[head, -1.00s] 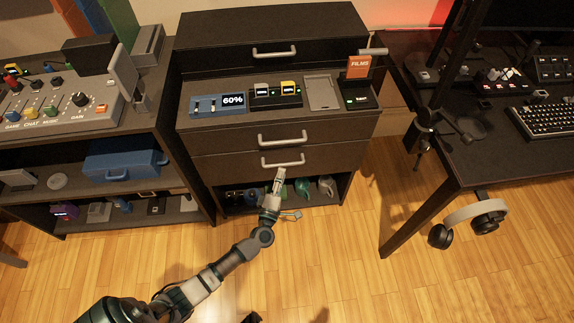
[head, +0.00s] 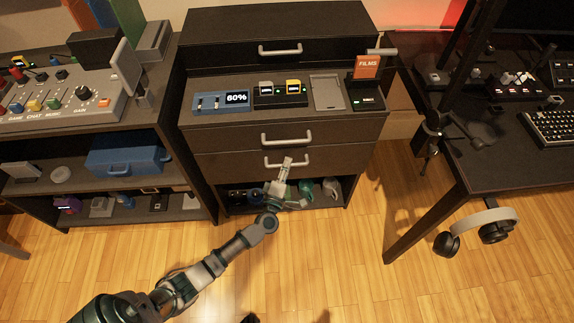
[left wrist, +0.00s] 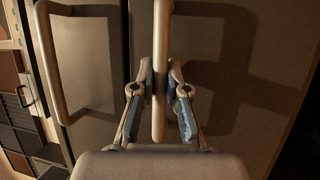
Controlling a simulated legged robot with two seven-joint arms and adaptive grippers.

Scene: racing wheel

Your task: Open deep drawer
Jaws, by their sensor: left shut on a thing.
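The dark cabinet has two drawers under its worktop. The lower drawer (head: 232,164) has a light metal bar handle (head: 307,161), and its front looks flush with the cabinet. My left gripper (head: 287,162) is at this handle. In the left wrist view the handle (left wrist: 159,45) runs between the two fingers of my left gripper (left wrist: 159,95), which are shut on it. The drawer front (left wrist: 215,60) lies behind. The upper drawer's handle (left wrist: 52,65) shows to the left there, and in the head view (head: 287,138). My right gripper is not in view.
An open shelf (head: 330,205) with several items lies below the drawers. A shelf unit with a blue case (head: 125,157) stands left. A desk (head: 470,165) with hanging headphones (head: 478,225) stands right. The wooden floor (head: 330,265) in front is mostly clear.

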